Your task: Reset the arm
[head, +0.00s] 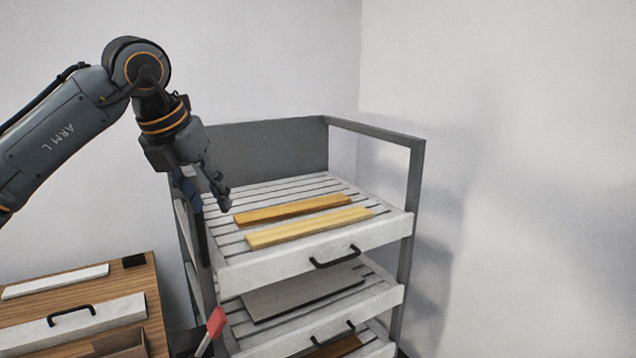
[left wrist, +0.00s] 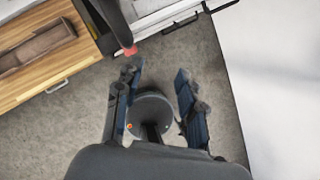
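My left arm comes in from the left in the head view, marked "ARM L", raised and bent downward. My left gripper (head: 212,193) hangs in front of the left side of the slatted rack (head: 338,243). In the left wrist view the left gripper (left wrist: 160,88) has its two fingers spread apart with nothing between them. Below them are the grey floor (left wrist: 72,128) and a round dark part that seems to be mine. My right gripper is in neither view.
The rack's top shelf bears an orange-brown board (head: 292,209) and a yellow board (head: 310,227). A grey panel (head: 303,292) lies on the shelf below. A wooden table (head: 40,312) with white pieces stands at left. A red-tipped thing (head: 216,322) stands before the rack.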

